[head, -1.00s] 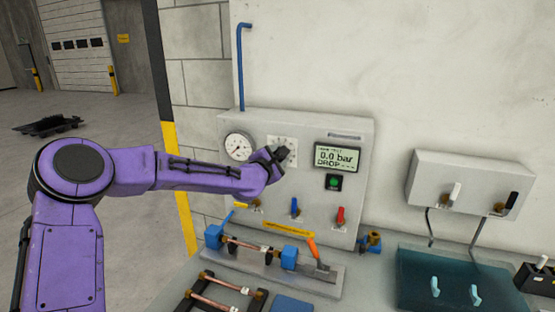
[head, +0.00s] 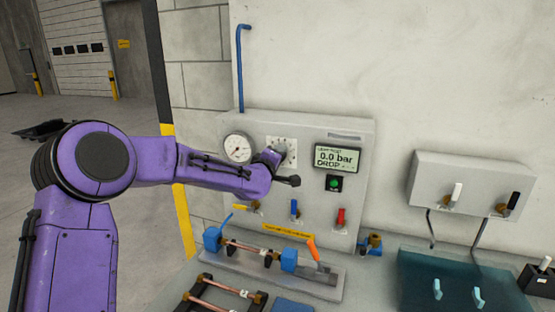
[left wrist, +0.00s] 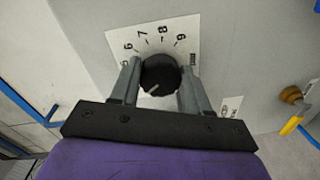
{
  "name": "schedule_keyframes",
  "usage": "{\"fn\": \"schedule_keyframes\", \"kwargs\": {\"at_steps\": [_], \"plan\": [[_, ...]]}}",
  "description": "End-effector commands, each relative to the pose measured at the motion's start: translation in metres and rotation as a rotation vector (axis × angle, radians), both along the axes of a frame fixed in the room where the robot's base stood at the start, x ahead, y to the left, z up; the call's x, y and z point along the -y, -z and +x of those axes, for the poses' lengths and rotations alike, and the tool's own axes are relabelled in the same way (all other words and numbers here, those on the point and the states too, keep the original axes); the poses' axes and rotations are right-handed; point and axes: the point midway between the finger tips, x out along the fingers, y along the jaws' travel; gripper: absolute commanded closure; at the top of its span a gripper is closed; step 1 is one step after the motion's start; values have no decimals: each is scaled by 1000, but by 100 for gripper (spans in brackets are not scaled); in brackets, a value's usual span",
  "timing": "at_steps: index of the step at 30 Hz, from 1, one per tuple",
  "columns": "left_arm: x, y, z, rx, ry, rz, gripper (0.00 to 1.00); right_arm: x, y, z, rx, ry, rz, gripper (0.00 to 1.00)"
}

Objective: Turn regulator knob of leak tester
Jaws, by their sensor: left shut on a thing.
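The leak tester is a grey wall panel (head: 350,205) with a round gauge (head: 238,148), a display (head: 338,157) reading 0.0 bar and DROP, and a green button. The black regulator knob (left wrist: 160,75) sits on a white numbered scale plate (left wrist: 150,38), which also shows in the head view (head: 290,146). My left gripper (left wrist: 158,76) is shut on the knob, one finger on each side. The knob's pale mark points to the lower left in the left wrist view. In the head view my left wrist hides most of the knob. My right gripper is not in view.
Below the knob are yellow, blue (head: 294,209) and red (head: 341,217) valve levers. A fixture with a copper tube (head: 252,248) and blue clamps stands on the bench under the panel. A grey box (head: 470,183) with two levers hangs at the right.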

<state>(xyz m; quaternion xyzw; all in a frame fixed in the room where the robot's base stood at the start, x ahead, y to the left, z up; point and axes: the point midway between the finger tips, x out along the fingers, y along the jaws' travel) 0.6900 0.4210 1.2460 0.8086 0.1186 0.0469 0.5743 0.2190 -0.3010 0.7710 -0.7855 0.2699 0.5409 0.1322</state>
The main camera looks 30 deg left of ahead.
Motion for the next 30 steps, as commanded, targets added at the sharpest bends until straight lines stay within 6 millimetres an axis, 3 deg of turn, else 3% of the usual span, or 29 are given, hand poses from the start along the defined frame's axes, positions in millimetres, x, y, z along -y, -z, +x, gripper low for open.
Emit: {"fn": "schedule_keyframes", "kwargs": {"at_steps": [1, 18, 30], "plan": [[2, 7, -1, -23, 4, 43, 84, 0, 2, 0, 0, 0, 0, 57], [1, 11, -1, -148, 6, 552, 84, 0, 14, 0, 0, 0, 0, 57], [1, 11, -1, -203, 8, 778, 84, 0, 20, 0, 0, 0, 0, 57]]}}
